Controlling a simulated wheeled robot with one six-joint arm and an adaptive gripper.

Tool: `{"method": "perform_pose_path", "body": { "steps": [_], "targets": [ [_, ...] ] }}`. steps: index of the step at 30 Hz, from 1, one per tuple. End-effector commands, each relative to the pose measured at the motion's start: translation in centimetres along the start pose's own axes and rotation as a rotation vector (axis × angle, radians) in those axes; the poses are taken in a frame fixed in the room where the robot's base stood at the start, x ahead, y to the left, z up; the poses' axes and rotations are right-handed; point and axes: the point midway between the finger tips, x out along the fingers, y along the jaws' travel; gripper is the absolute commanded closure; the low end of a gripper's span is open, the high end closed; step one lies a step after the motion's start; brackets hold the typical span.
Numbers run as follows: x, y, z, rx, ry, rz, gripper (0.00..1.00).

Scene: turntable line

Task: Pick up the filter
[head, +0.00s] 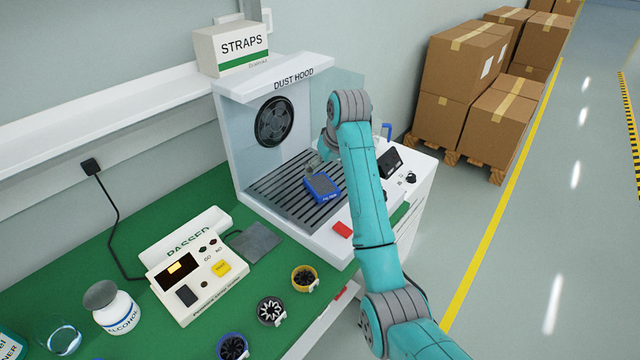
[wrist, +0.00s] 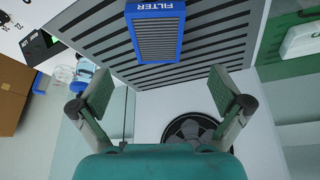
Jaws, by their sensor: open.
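The filter (head: 322,186) is a flat blue-framed block with a grey pleated face. It lies on the slatted grille inside the white dust hood (head: 290,68). In the wrist view the filter (wrist: 157,38) is at the top centre with its label upside down. My gripper (wrist: 165,92) is open and empty, with its two pads wide apart. The filter lies beyond the fingertips, not between them.
The hood has a back wall with a fan (head: 274,121) and a clear side panel (head: 345,88). A tester box (head: 188,268), an alcohol bottle (head: 115,310) and several small fan wheels stand on the green bench.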

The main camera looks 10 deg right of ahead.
Motion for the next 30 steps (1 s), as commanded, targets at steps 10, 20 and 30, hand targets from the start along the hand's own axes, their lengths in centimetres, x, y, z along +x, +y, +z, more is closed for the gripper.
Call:
{"method": "perform_pose_path", "body": {
  "steps": [10, 20, 30],
  "targets": [
    [3.2, 0.0, 0.1, 0.0, -0.002, 0.0, 0.0],
    [7.3, 0.4, 0.2, -0.001, -0.002, 0.0, 0.0],
    [8.0, 0.4, 0.1, 0.0, 0.001, 0.0, 0.0]
  ]
}}
